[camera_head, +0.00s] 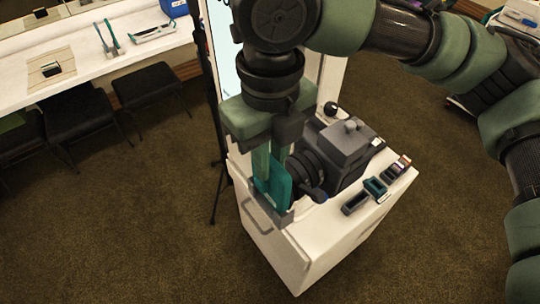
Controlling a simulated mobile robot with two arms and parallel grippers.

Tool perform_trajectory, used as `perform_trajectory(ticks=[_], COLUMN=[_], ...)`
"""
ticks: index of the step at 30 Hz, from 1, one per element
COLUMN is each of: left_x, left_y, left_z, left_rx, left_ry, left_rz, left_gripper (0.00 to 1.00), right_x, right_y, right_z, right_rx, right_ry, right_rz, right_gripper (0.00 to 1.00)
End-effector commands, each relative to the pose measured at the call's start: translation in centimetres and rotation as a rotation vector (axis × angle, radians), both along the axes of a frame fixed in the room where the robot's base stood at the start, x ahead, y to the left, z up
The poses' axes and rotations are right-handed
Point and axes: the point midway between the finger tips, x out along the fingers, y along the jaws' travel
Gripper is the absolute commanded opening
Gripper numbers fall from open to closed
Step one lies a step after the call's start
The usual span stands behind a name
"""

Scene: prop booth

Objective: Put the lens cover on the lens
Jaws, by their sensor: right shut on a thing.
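The dark grey camera (346,148) stands on a white cabinet, and its black lens (306,172) points to the left. My right gripper (273,178) reaches down from above, just left of the lens. It is shut on a flat teal piece, which looks like the lens cover (277,192). The cover is upright in front of the lens and overlaps its front edge in the picture. I cannot tell whether they touch. My left gripper is out of view.
The white cabinet (305,256) has small dark and teal items (375,188) on its right side. A dark stand (217,150) is close on the left. A white counter (90,65) with tools and black stools is at the upper left. The brown carpet is clear in front.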

Motion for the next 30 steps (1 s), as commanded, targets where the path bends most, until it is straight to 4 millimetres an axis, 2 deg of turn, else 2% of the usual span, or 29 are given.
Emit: perform_trajectory(ticks=[19, 20, 22, 23, 30], left_x=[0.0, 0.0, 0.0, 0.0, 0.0], left_y=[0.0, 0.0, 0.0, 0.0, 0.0], left_z=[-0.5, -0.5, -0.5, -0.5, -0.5], left_rx=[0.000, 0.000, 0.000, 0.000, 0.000], left_ry=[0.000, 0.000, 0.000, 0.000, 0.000], left_rz=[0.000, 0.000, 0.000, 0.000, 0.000], left_gripper=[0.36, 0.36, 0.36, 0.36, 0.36], right_x=[0.0, 0.0, 0.0, 0.0, 0.0], right_y=[0.0, 0.0, 0.0, 0.0, 0.0], right_z=[-1.7, -1.7, -1.7, -1.7, -1.7], right_rx=[0.000, 0.000, 0.000, 0.000, 0.000], right_ry=[0.000, 0.000, 0.000, 0.000, 0.000], right_rz=[0.000, 0.000, 0.000, 0.000, 0.000], right_gripper=[0.00, 0.19, 0.38, 0.41, 0.41])
